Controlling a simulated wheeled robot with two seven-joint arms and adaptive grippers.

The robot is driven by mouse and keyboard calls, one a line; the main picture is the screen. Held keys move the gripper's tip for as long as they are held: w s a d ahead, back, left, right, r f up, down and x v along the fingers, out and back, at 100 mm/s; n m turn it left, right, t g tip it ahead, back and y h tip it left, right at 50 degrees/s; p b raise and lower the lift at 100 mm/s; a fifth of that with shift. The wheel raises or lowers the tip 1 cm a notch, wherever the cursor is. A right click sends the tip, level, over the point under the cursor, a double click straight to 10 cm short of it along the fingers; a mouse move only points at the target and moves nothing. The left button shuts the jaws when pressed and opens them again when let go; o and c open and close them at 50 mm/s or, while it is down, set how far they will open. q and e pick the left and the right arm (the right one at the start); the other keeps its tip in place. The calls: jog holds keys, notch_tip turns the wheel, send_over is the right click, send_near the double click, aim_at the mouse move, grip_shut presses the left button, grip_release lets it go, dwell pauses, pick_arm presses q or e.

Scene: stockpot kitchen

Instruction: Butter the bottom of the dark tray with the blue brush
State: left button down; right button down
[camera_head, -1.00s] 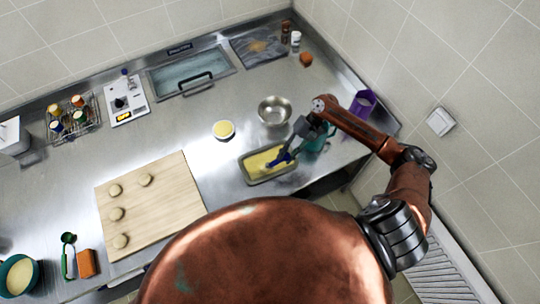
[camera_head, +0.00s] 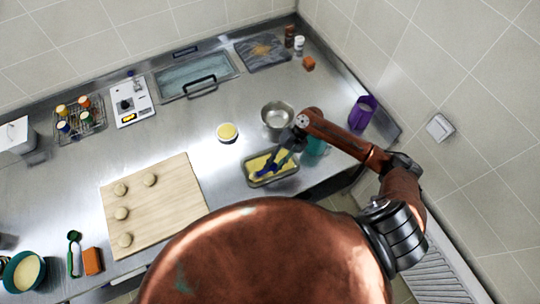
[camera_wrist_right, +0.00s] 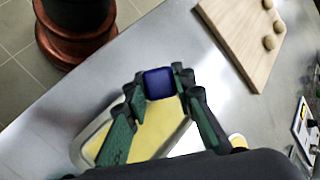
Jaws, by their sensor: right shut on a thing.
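The dark tray (camera_head: 284,181) sits near the front edge of the steel counter, and yellow covers much of its bottom. It also shows in the right wrist view (camera_wrist_right: 84,150), partly hidden by my gripper. My right gripper (camera_head: 284,156) is over the tray, shut on the blue brush (camera_head: 266,170). The brush slants down into the tray toward its left part. In the right wrist view the blue handle end (camera_wrist_right: 158,83) sits between the green fingers. Bristle contact with the bottom cannot be made out. My left gripper is not in view.
A small bowl of yellow butter (camera_head: 227,132) and a steel bowl (camera_head: 277,115) stand behind the tray. A teal container (camera_head: 315,148) and a purple container (camera_head: 362,112) are to the right. A wooden board (camera_head: 155,205) with several dough pieces lies left.

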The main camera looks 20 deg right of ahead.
jog(key=shift+a+r, duration=0.1)
jog(key=shift+a, duration=0.35)
jog(key=shift+a+r+p, duration=0.1)
jog(key=shift+r+p, duration=0.25)
jog(key=shift+p, duration=0.2)
notch_tip(320, 180, up, 3)
jog(key=shift+f+p, duration=0.15)
jog(key=shift+p, duration=0.75)
jog(key=shift+r, duration=2.15)
